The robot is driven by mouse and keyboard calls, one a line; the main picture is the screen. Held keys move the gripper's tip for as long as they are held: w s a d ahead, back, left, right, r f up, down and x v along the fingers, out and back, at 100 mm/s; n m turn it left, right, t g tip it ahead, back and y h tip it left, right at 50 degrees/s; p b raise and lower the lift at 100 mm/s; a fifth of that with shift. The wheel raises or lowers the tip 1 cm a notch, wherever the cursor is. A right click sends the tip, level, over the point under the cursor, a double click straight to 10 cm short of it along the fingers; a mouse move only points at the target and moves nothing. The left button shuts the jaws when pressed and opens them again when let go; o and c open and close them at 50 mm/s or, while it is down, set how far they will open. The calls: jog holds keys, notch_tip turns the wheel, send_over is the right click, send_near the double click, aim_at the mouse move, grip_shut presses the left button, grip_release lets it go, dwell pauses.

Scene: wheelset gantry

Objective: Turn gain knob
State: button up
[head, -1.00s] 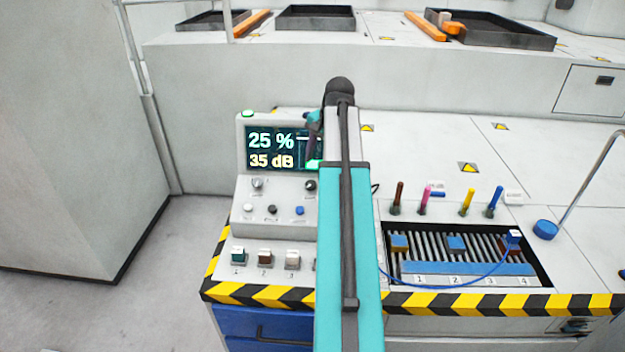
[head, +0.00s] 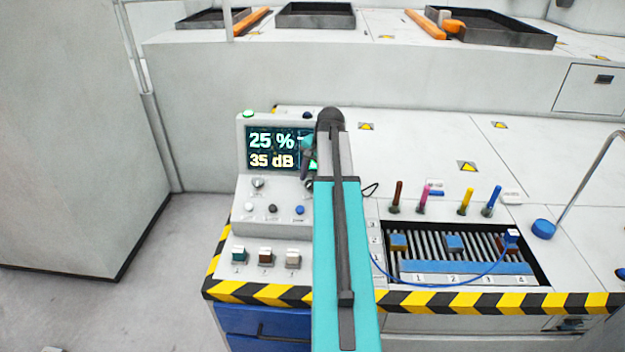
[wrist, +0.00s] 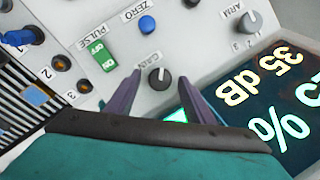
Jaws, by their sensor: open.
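The gain knob (wrist: 159,78) is a small dark round knob with a pale pointer line, on the light grey control panel. In the wrist view its label reads GAIN. My gripper (wrist: 160,88) is open, with its two purple fingers on either side of the knob and a gap to it on both sides. I cannot tell how far the fingertips are above the panel. In the head view my arm hides most of the gripper and the knob's surroundings. The display (head: 272,149) reads 25 % and 35 dB.
Close to the knob are the blue ZERO button (wrist: 147,25), the green PULSE switch (wrist: 103,55) and the ARM knob (wrist: 251,22). Several colored plugs stand right of my arm, behind a ribbed tray (head: 470,281) with a blue cable. Striped edging borders the bench front.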

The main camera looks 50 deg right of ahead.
jog(key=c, duration=1)
jog(key=shift+c, duration=0.2)
jog(key=shift+s+f+m, duration=0.1)
jog(key=shift+m, duration=0.2)
jog(key=m+t, duration=0.1)
jog(key=m, duration=0.2)
jog(key=shift+s+a+p, duration=0.1)
jog(key=shift+s+p, duration=0.05)
jog(key=shift+p, duration=0.2)
jog(key=m+t, duration=0.1)
jog(key=m, duration=0.2)
jog(key=shift+s+a+f+m+h, duration=0.1)
jog(key=shift+m+h, duration=0.2)
jog(key=shift+m, duration=0.1)
jog(key=m+t+h+p, duration=0.1)
jog(key=m, duration=0.3)
jog(key=shift+s+a, duration=0.1)
jog(key=shift+a, duration=0.05)
jog(key=shift+f+m+t+h+p, duration=0.1)
jog(key=shift+m+t+h+p, duration=0.2)
jog(key=shift+m, duration=0.75)
jog(key=shift+f+m+t+h+p, duration=0.1)
jog(key=shift+m+h+p, duration=0.25)
jog(key=shift+m, duration=0.7)
